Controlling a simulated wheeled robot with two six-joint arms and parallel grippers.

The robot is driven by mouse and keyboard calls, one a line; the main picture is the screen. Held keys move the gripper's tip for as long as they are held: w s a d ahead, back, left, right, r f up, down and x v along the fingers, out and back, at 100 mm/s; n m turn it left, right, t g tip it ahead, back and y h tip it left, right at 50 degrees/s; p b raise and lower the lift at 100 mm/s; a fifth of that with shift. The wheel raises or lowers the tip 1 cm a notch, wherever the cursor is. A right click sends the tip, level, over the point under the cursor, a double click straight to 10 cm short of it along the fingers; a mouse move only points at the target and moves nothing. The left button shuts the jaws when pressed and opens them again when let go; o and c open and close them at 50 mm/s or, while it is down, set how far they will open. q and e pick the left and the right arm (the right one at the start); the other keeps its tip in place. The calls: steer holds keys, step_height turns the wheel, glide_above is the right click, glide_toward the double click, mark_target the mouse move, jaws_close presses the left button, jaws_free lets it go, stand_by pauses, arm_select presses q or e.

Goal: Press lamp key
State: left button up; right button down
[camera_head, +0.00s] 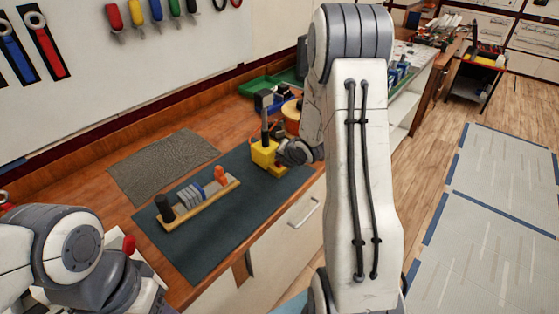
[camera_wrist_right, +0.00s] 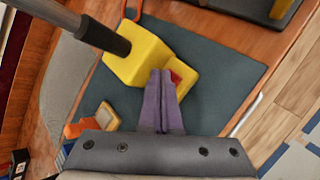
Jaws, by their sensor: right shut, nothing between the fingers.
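The lamp has a yellow block base (camera_head: 264,153) with a dark stem and a dark head (camera_head: 264,99). It stands upright at the far right end of the dark mat. In the right wrist view the yellow base (camera_wrist_right: 137,56) carries a lower yellow step with a red key (camera_wrist_right: 175,78), partly hidden behind my fingers. My right gripper (camera_head: 284,156) is beside the base. In its wrist view the purple fingers (camera_wrist_right: 160,75) are together and empty, with tips over the step by the key; I cannot tell whether they touch it. My left wrist (camera_head: 115,280) shows at lower left, its fingers not discernible.
A wooden rail (camera_head: 203,205) with grey pieces, a black knob and an orange knob lies on the dark mat (camera_head: 200,250). A grey textured mat (camera_head: 165,165) lies behind it. A green tray (camera_head: 265,83) stands at the back. The mat's front part is clear.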

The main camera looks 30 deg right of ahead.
steer(key=shift+r, duration=0.45)
steer(key=shift+r+p, duration=2.15)
steer(key=shift+r, duration=0.9)
steer(key=shift+a, duration=0.1)
